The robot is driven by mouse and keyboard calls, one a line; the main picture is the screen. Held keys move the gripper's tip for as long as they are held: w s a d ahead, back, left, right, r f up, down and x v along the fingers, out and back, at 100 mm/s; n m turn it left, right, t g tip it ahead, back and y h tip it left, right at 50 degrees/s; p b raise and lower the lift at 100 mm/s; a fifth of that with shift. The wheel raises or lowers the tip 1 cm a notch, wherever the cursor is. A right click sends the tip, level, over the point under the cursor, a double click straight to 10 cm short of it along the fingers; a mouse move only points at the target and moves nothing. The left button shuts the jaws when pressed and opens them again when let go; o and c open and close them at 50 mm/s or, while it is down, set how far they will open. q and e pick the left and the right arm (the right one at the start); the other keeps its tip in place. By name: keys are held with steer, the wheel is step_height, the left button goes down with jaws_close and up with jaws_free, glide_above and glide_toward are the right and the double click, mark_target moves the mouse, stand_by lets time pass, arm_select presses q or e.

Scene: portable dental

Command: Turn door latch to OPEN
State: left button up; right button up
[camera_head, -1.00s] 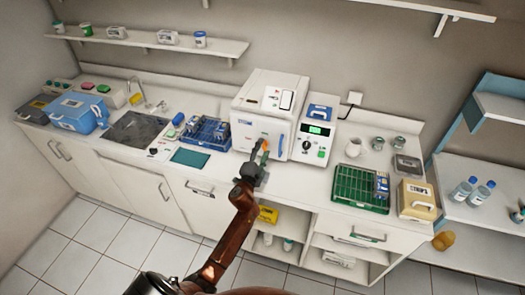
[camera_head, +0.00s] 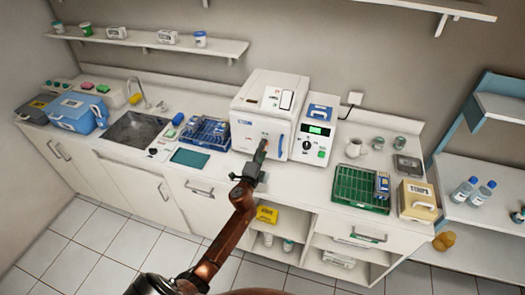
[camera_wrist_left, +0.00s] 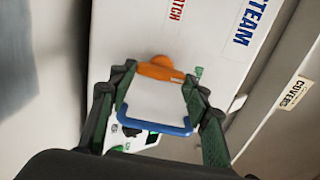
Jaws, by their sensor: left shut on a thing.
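The white sterilizer (camera_head: 249,128) stands on the counter with its door facing forward. The door latch is a small orange knob (camera_wrist_left: 160,68) in the left wrist view, below red lettering that ends in "ATCH". My left gripper (camera_head: 263,148) is at the door front in the head view and largely covers the latch there. In the left wrist view its two dark green fingers (camera_wrist_left: 158,80) stand on either side of the orange latch, shut on it. A blue handle (camera_wrist_left: 155,126) also shows there, and in the head view it is upright (camera_head: 281,142) at the door's right.
A white control unit (camera_head: 314,138) with a green display stands right of the sterilizer. A blue rack (camera_head: 207,130) is to the left, and a green tray (camera_head: 357,188) to the right. The counter front (camera_head: 285,180) is bare below the door.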

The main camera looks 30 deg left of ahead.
arm_select(q)
steer(key=o, duration=1.2)
steer(key=shift+c, duration=0.2)
steer(key=shift+s, duration=0.1)
steer(key=v, duration=1.2)
steer(key=shift+f, duration=0.1)
